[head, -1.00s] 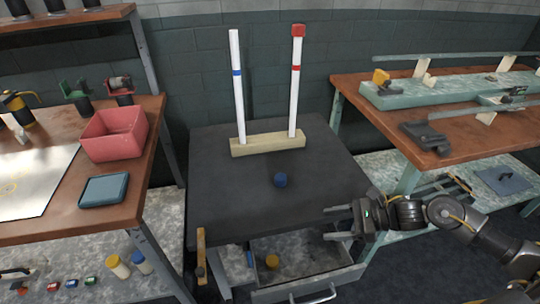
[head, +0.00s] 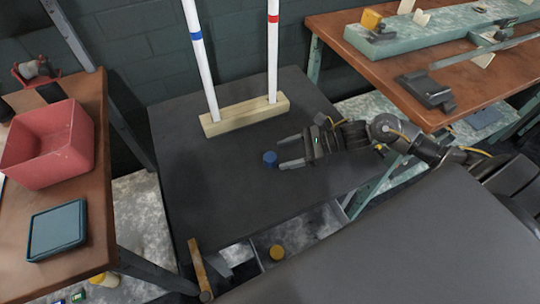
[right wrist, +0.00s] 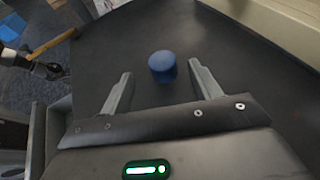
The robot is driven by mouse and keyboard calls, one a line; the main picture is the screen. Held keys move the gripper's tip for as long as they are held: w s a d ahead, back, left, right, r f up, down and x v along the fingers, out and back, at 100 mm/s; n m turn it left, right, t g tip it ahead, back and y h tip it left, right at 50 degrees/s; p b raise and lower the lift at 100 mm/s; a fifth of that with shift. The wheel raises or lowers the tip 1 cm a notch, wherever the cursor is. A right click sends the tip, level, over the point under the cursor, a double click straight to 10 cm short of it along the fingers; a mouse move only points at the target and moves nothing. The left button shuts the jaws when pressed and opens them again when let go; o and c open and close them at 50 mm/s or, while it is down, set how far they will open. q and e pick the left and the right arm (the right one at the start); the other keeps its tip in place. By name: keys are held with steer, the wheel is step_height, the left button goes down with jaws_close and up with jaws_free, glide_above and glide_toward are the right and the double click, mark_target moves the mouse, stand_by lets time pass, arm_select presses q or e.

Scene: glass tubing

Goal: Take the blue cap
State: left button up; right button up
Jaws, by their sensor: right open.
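The blue cap (head: 270,159) stands on the dark table top, in front of the wooden base that holds two white tubes. My right gripper (head: 282,156) is just right of the cap in the head view, with its fingers pointing left toward it. My right gripper (right wrist: 160,80) is open and empty.
The wooden base (head: 245,115) carries a blue-banded tube (head: 200,60) and a red-banded tube (head: 272,50). A pink bin (head: 48,145) sits left. The table around the blue cap is clear.

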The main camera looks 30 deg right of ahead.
mark_target(272, 156)
steer(key=shift+x, duration=1.05)
steer(key=shift+w+a, duration=0.1)
steer(key=shift+a, duration=0.15)
steer(key=shift+w+a+f+p, duration=0.15)
steer(key=shift+w+a+p, duration=0.1)
steer(key=shift+a+p, duration=0.2)
steer(key=p+x, duration=0.1)
steer(key=x, duration=0.2)
steer(key=shift+w+a+f, duration=0.1)
steer(key=shift+w, duration=0.05)
steer(key=shift+a+f, duration=0.15)
steer(key=shift+f, duration=0.05)
arm_select(q)
steer(key=s, duration=0.2)
steer(key=s+a, duration=0.1)
steer(key=shift+s+r, duration=0.15)
steer(key=shift+s, duration=0.2)
arm_select(e)
steer(key=shift+c, duration=0.4)
steer(key=c, duration=1)
